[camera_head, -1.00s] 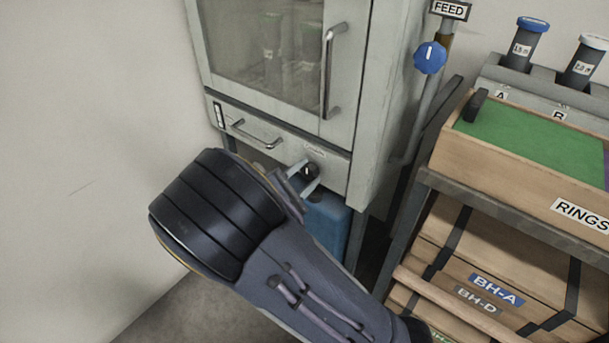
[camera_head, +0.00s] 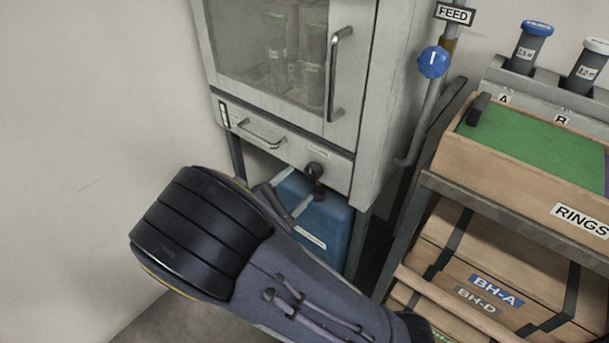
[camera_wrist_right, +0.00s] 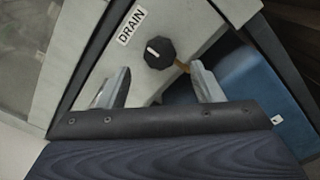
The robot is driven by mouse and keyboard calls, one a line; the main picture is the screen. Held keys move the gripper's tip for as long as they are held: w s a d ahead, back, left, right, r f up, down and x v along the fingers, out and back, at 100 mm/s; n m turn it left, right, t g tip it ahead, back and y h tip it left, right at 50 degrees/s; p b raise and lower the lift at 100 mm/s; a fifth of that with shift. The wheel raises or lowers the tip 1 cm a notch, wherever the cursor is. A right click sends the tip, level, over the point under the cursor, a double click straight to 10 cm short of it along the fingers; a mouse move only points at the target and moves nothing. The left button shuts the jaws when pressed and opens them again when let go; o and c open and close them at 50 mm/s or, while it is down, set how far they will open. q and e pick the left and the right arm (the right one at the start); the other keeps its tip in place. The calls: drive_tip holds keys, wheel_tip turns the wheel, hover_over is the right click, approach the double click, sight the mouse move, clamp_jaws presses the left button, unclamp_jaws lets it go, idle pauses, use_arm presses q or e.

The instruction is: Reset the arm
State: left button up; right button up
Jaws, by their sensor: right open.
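My right arm crosses the lower middle of the head view. Its gripper (camera_head: 300,188) is open and empty, with its fingers just below and left of the black drain knob (camera_head: 315,170) on the cabinet's lower panel. In the right wrist view the gripper (camera_wrist_right: 160,68) shows its two fingers spread wide. The knob (camera_wrist_right: 159,53), with a white mark, lies beyond and between them, apart from both, beside a DRAIN label (camera_wrist_right: 131,27). My left gripper is not seen.
The grey cabinet (camera_head: 365,110) has a glass door and a drawer handle (camera_head: 258,133). A blue container (camera_head: 325,222) stands beneath it. To the right are a blue FEED knob (camera_head: 433,62), a green-topped wooden box (camera_head: 470,170) and boxes on the shelf below. A bare wall is at left.

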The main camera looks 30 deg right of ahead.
drive_tip(key=v, duration=0.2)
drive_tip(key=shift+s+a, duration=0.1)
drive_tip(key=shift+a, duration=0.15)
drive_tip(key=s+d+f+m+g+y, duration=0.4)
drive_tip(key=s+d+g+y, duration=0.1)
drive_tip(key=s+d+g, duration=0.15)
drive_tip(key=s+a+m+g+y, duration=0.1)
drive_tip(key=s+a+m+y, duration=0.2)
drive_tip(key=s+m+y, duration=0.65)
drive_tip(key=s+a+r+t+y+p, duration=0.1)
drive_tip(key=r+t+y+p, duration=0.2)
drive_tip(key=r+p, duration=1.1)
drive_tip(key=s+a+r+m+t+y+p, duration=0.1)
drive_tip(key=s+a+r+t+y+p, duration=0.1)
drive_tip(key=r+p, duration=1.3)
wheel_tip(320, 180, up, 8)
drive_tip(key=shift+a+f+t+y, duration=0.25)
drive_tip(key=shift+t+y, duration=0.2)
drive_tip(key=shift+t, duration=0.1)
